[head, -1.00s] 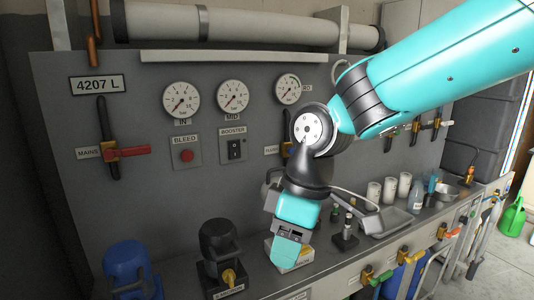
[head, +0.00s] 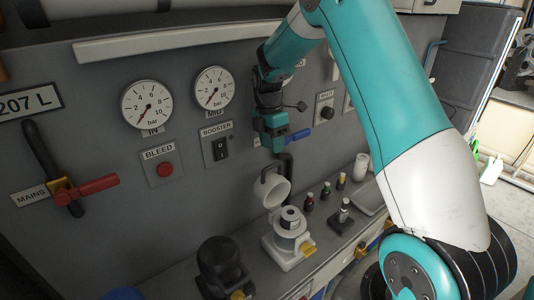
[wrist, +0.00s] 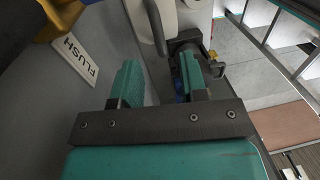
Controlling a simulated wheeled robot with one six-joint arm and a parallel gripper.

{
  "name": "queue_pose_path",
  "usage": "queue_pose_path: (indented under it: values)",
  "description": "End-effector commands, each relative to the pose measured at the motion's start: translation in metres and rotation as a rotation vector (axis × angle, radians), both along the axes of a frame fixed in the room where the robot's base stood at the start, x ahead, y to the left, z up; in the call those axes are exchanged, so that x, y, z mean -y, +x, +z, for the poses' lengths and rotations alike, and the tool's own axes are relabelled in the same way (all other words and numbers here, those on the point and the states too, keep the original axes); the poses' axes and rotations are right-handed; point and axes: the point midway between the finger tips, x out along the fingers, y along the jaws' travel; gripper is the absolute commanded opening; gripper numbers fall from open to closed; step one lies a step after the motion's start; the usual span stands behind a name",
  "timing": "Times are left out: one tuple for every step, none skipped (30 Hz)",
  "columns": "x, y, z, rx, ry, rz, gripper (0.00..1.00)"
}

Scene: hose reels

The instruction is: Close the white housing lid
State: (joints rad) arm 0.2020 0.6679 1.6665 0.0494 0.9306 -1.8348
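The white housing lid (head: 276,192) is a cup-shaped cover with a dark loop handle, standing open and tilted above its housing. The white housing (head: 283,252) sits on the counter with a cylindrical cartridge (head: 290,218) showing in it. My gripper (head: 277,146) is above the lid, close to the panel and apart from the lid. In the wrist view my gripper (wrist: 160,82) has its two teal fingers spread with nothing held between them. The lid (wrist: 192,14) and part of its dark handle show beyond the fingertips.
A grey panel with gauges (head: 148,104), a booster switch (head: 220,147) and a red-handled valve (head: 98,185) stands behind. A black housing (head: 217,264) is left of the white one. Small bottles (head: 309,201) stand to its right. The FLUSH label (wrist: 83,46) is near my gripper.

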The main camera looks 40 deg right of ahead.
Motion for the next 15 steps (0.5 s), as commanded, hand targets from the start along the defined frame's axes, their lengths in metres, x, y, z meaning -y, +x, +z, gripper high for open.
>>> queue_pose_path:
  values:
    - [-0.004, -0.001, -0.007, -0.005, 0.002, 0.007, 0.4]
    - [-0.006, -0.002, -0.012, -0.006, 0.002, 0.009, 0.4]
    - [-0.008, -0.002, -0.019, -0.005, 0.001, 0.011, 0.4]
    - [-0.009, -0.002, -0.023, -0.006, 0.002, 0.013, 0.4]
    - [-0.009, -0.003, -0.028, -0.005, 0.002, 0.013, 0.4]
    - [-0.01, -0.003, -0.034, -0.004, 0.002, 0.014, 0.4]
    - [-0.01, -0.004, -0.038, -0.004, 0.002, 0.014, 0.4]
    - [-0.01, -0.004, -0.042, -0.004, 0.002, 0.014, 0.4]
    - [-0.01, -0.004, -0.046, -0.002, 0.002, 0.014, 0.4]
    - [-0.01, -0.005, -0.049, -0.002, 0.002, 0.014, 0.4]
    - [-0.01, -0.005, -0.051, -0.003, 0.002, 0.014, 0.4]
    - [-0.01, -0.005, -0.054, -0.002, 0.002, 0.014, 0.4]
    - [-0.01, -0.005, -0.055, 0.0, 0.002, 0.014, 0.4]
    - [-0.01, -0.005, -0.056, 0.0, 0.002, 0.013, 0.4]
    - [-0.009, -0.005, -0.057, 0.001, 0.002, 0.013, 0.4]
